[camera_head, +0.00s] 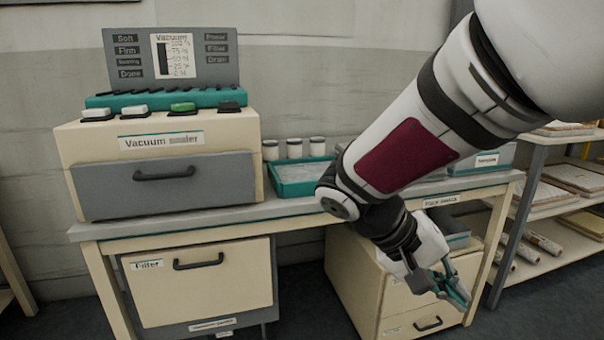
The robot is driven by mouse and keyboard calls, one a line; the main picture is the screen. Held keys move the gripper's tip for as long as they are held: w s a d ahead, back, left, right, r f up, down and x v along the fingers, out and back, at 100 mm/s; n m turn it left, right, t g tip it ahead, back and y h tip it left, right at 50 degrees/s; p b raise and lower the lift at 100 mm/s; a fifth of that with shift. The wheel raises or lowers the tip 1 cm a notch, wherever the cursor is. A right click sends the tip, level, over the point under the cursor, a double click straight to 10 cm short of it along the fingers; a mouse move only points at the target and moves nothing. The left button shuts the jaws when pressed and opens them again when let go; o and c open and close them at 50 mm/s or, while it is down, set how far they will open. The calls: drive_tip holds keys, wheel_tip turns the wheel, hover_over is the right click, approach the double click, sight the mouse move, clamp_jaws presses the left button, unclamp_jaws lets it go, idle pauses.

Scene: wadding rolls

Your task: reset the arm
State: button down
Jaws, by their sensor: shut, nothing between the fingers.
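My arm (400,155) reaches in from the upper right and angles down to the left, then bends down to the right at the wrist. My gripper (460,297) hangs in front of the right-hand drawer cabinet (355,268), below the tabletop level. Its teal-tipped fingers are shut and hold nothing. I cannot tell whether it touches the cabinet behind it. The arm hides part of the tabletop and of the cabinet.
A cream vacuum sealer (160,160) with a grey drawer stands on the desk (230,212). A teal tray (297,188) and white jars (294,148) sit beside it. A filter drawer (205,285) is below. Stocked shelves (545,185) stand at the right.

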drive_tip(key=s+a+n+t+y, duration=0.15)
drive_tip(key=s+y, duration=0.35)
drive_tip(key=s, duration=0.6)
drive_tip(key=s+a+g+y, duration=0.15)
drive_tip(key=s+y, duration=0.25)
drive_tip(key=s, duration=0.8)
wheel_tip(320, 180, up, 32)
drive_tip(key=t+p, duration=0.5)
drive_tip(key=p, duration=2.4)
drive_tip(key=shift+a+f, duration=0.2)
drive_tip(key=shift+a, duration=0.05)
